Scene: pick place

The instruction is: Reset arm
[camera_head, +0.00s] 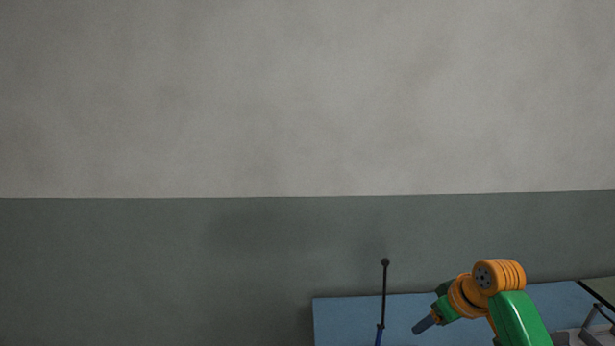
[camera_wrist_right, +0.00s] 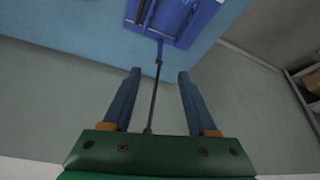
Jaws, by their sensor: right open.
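My right gripper (camera_head: 424,326) shows at the lower right of the head view, at the end of my green and orange arm, pointing down and to the left. In the right wrist view my right gripper (camera_wrist_right: 160,72) has its two blue fingers wide apart, with nothing clamped between them. A thin dark rod (camera_wrist_right: 155,95) appears between the fingers in that view; its depth relative to them is unclear. In the head view the same kind of rod (camera_head: 384,295), upright with a round black tip, stands left of the gripper, apart from it. My left gripper is out of view.
A light blue surface (camera_head: 345,315) lies along the bottom of the head view. A darker blue object (camera_wrist_right: 190,25), joined to the rod, shows at the top of the wrist view. Shelving (camera_wrist_right: 303,90) is at its right edge. The wall (camera_head: 200,260) behind is bare.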

